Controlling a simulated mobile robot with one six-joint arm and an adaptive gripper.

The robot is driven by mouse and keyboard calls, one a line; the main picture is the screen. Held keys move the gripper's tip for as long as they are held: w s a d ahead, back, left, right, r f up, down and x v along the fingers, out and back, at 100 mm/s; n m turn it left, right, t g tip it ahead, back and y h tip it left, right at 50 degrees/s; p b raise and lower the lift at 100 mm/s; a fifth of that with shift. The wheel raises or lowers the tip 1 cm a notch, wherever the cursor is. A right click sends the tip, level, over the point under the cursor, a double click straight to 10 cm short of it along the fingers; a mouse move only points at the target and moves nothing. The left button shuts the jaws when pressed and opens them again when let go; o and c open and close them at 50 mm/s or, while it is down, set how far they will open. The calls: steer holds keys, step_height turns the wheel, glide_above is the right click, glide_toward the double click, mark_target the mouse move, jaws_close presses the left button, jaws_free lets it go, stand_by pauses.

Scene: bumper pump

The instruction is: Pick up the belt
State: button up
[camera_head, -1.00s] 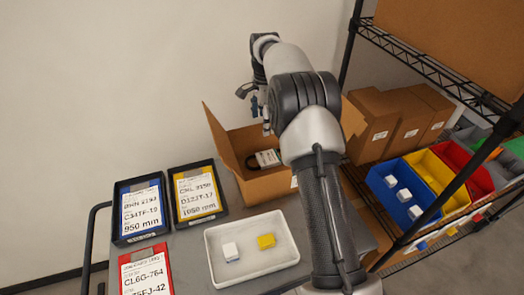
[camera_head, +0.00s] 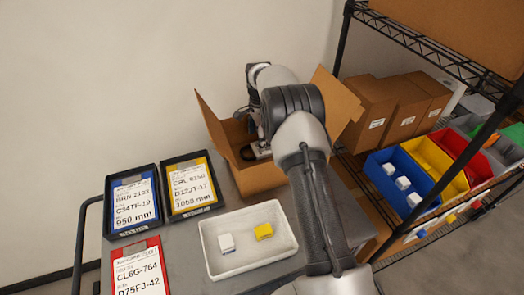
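The belt (camera_head: 247,153) is a dark loop with a white label, lying inside the open cardboard box (camera_head: 262,181) in the head view. Only its left part shows; my arm and the box flap cover the rest. My gripper (camera_head: 256,137) is lowered into the box beside or over the belt, mostly hidden behind my own arm. Its fingertips cannot be made out, so I cannot tell whether it touches the belt.
A white tray (camera_head: 209,248) with a white block and a yellow block stands in front of the box. Black trays with blue (camera_head: 136,203) and yellow (camera_head: 190,186) cards and a red tray (camera_head: 140,270) are at left. A wire rack with bins (camera_head: 380,174) and boxes is at right.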

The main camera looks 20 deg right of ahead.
steer(key=f, duration=0.2)
steer(key=d+f+b, duration=0.1)
steer(key=f, duration=0.2)
steer(key=shift+w+b, duration=0.2)
steer(key=shift+b, duration=0.1)
steer(key=shift+r, duration=0.1)
steer(key=c, duration=0.9)
steer(key=shift+r, duration=0.1)
